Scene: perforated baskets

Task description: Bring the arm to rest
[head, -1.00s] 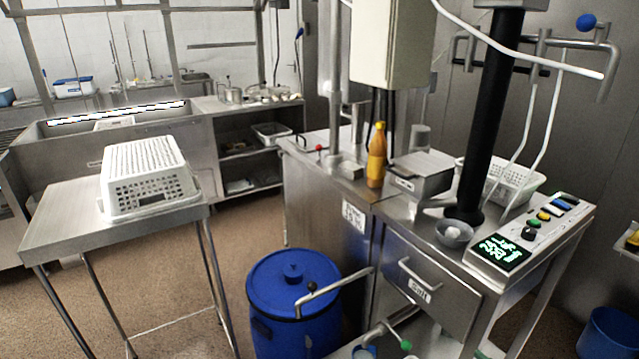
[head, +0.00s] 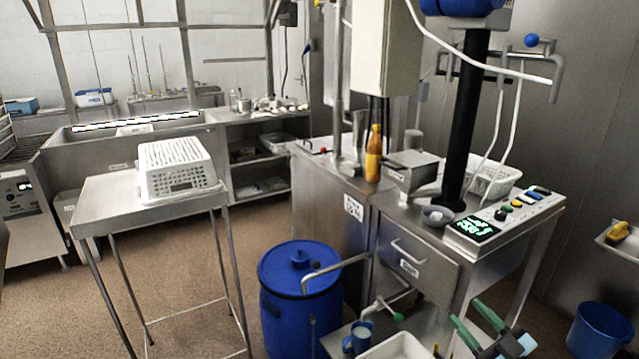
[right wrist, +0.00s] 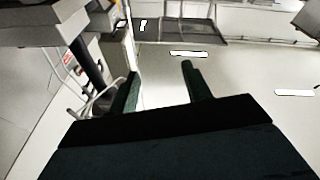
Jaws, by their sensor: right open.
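My right gripper (head: 476,326) shows at the bottom right of the head view, with its green-tipped fingers apart and nothing between them. It is in front of the steel machine bench (head: 420,245), below the control panel. In the right wrist view the same gripper (right wrist: 163,80) has two dark green fingers spread over a pale, blurred background. My left gripper is not in view. A white perforated basket (head: 176,155) sits upside down on a steel table at left. Another white basket (head: 494,181) is on the bench, partly hidden behind the black column.
A blue lidded drum (head: 299,285) stands on the floor beside the bench. A yellow bottle (head: 374,155) and a small bowl (head: 437,216) are on the bench. A blue bucket (head: 598,335) stands at far right. Open floor lies between the table (head: 90,205) and drum.

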